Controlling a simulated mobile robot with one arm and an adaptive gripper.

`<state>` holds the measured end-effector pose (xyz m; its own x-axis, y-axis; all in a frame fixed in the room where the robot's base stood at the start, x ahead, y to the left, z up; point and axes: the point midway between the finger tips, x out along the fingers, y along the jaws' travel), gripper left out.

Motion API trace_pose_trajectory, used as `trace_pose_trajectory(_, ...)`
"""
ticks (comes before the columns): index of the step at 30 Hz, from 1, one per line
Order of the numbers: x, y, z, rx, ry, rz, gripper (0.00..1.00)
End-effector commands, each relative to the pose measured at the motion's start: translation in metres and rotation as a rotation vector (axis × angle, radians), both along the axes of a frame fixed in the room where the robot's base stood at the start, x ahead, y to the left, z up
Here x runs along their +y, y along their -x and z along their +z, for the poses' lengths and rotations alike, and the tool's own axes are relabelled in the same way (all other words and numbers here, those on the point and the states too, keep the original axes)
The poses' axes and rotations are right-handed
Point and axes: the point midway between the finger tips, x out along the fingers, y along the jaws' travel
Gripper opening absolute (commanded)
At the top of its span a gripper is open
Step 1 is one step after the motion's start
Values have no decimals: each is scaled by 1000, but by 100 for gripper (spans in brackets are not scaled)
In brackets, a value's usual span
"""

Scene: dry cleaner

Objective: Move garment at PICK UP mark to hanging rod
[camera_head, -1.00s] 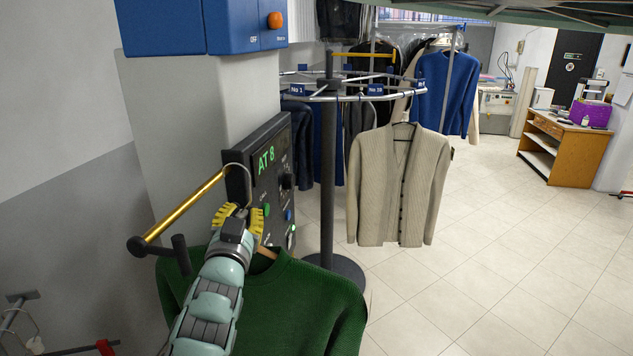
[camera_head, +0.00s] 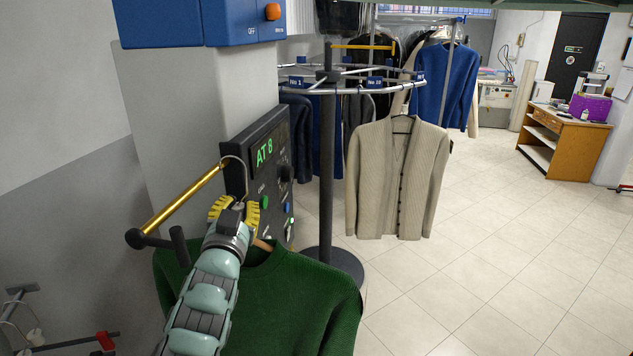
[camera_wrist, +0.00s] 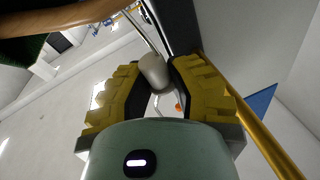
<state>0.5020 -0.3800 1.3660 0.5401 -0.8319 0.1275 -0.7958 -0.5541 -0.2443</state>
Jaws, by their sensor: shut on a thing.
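A dark green sweater (camera_head: 285,300) hangs on a wooden hanger (camera_head: 263,245) at the lower middle of the head view. My gripper (camera_head: 236,208) has yellow fingers shut on the neck of this hanger. In the wrist view my gripper (camera_wrist: 156,90) closes on a pale rounded piece at the base of the metal hook, and the wooden hanger arm (camera_wrist: 60,18) shows at top left. The hanger's hook (camera_head: 240,165) rises beside the right end of a brass rod (camera_head: 182,210); I cannot tell whether it rests on the rod.
A dark control panel reading "AT 8" (camera_head: 265,152) stands close behind my gripper. A round conveyor rack (camera_head: 350,90) holds a beige cardigan (camera_head: 398,180) and darker garments. A blue box (camera_head: 160,22) juts out above. Open tiled floor (camera_head: 500,260) lies to the right.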

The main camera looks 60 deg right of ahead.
Motion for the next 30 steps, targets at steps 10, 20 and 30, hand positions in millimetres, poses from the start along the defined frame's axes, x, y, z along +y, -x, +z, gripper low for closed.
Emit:
trace_pose_trajectory(10,5,-13,3,-3,3,2,0)
trace_pose_trajectory(20,10,-24,4,-3,6,0,0)
trace_pose_trajectory(30,15,-37,3,-1,4,3,0)
